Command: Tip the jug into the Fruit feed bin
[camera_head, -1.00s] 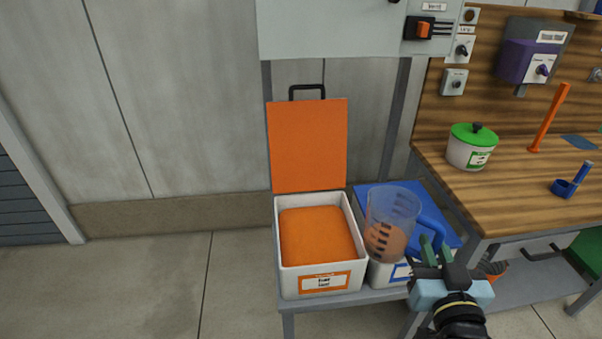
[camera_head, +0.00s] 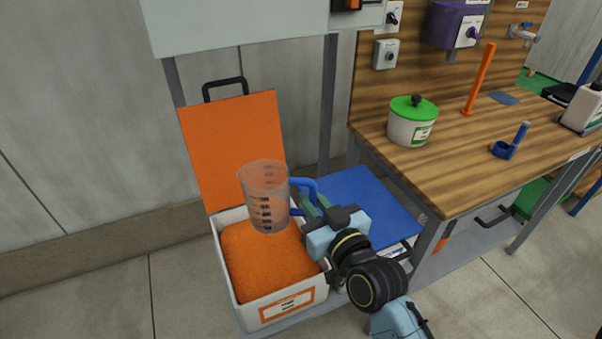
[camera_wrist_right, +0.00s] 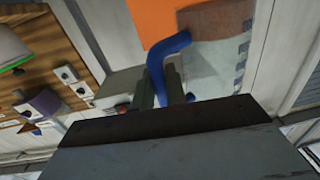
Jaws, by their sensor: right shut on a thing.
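The clear jug (camera_head: 264,198) with dark scale marks and a blue handle (camera_head: 304,187) is held above the open white bin with an orange label (camera_head: 287,305). It looks roughly upright. The label's words are too small to read surely. Orange granular feed (camera_head: 262,262) fills much of the bin, and its orange lid (camera_head: 235,150) stands open behind. My right gripper (camera_head: 309,207) is shut on the handle, right of the jug. The right wrist view also shows the blue handle (camera_wrist_right: 160,62) between the fingers and the clear jug wall (camera_wrist_right: 215,45). What the jug holds is hard to tell. My left gripper is out of view.
A blue-lidded bin (camera_head: 368,205) stands right of the open bin, partly behind my arm. A wooden bench (camera_head: 470,160) with a green-lidded pot (camera_head: 412,122) stands further right. A grey cabinet (camera_head: 230,22) hangs above the bins. Floor at left is clear.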

